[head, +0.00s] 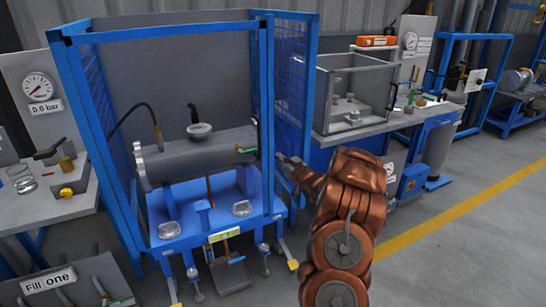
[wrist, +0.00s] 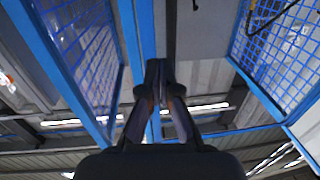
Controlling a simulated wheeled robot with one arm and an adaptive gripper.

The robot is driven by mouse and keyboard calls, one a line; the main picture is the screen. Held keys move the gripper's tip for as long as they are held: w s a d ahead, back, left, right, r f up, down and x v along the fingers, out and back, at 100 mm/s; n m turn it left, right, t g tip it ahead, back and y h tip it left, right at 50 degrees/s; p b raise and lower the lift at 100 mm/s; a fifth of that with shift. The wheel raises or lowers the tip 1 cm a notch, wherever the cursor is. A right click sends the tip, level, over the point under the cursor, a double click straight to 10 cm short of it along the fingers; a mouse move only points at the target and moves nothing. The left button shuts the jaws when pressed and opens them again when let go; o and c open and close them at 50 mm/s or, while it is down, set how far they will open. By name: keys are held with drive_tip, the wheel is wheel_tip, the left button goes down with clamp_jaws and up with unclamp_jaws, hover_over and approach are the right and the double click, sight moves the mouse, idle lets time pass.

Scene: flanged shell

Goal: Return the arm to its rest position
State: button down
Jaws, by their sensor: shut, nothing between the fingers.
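My arm shows in the head view as copper-coloured links in front of the right side of the blue cage. My gripper (head: 284,161) is small there, close to the cage's right front post. In the wrist view my gripper (wrist: 159,68) is shut with its fingertips together and nothing between them. It points up toward blue posts, mesh panels and the ceiling lights. The grey flanged shell (head: 195,157) lies horizontally inside the blue cage (head: 268,100), with a round flange fitting on top, apart from my gripper.
A left bench (head: 45,205) holds a gauge panel (head: 38,88), a spring and a valve. On the right stands a bench with a clear-sided box (head: 355,95) and an orange case (head: 376,41). The floor right of the yellow line (head: 450,220) is clear.

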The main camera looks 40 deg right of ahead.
drive_tip(key=shift+s+a+f+b, duration=0.15)
drive_tip(key=shift+s+b, duration=0.2)
drive_tip(key=shift+s, duration=1.7)
drive_tip(key=w+a+r+g, duration=0.25)
drive_tip(key=a+g, duration=0.25)
drive_tip(key=a, duration=0.5)
drive_tip(key=s+a+r+g, duration=0.2)
drive_tip(key=s+a+g, duration=0.3)
drive_tip(key=s+a, duration=0.55)
drive_tip(key=s+a+g, duration=0.3)
drive_tip(key=s+a, duration=0.5)
drive_tip(key=s, duration=0.4)
drive_tip(key=s+a+r+n+g+y+p, duration=0.1)
drive_tip(key=s+a+g, duration=0.2)
drive_tip(key=s+a, duration=0.5)
drive_tip(key=s+a+r+g+y, duration=0.1)
drive_tip(key=s+a+g, duration=0.2)
drive_tip(key=s+a, duration=0.5)
drive_tip(key=s, duration=0.8)
drive_tip(key=shift+s+a+r+n+p, duration=0.2)
drive_tip(key=shift+n+p, duration=0.1)
drive_tip(key=shift+p, duration=0.05)
drive_tip(key=c, duration=1.9)
unclamp_jaws()
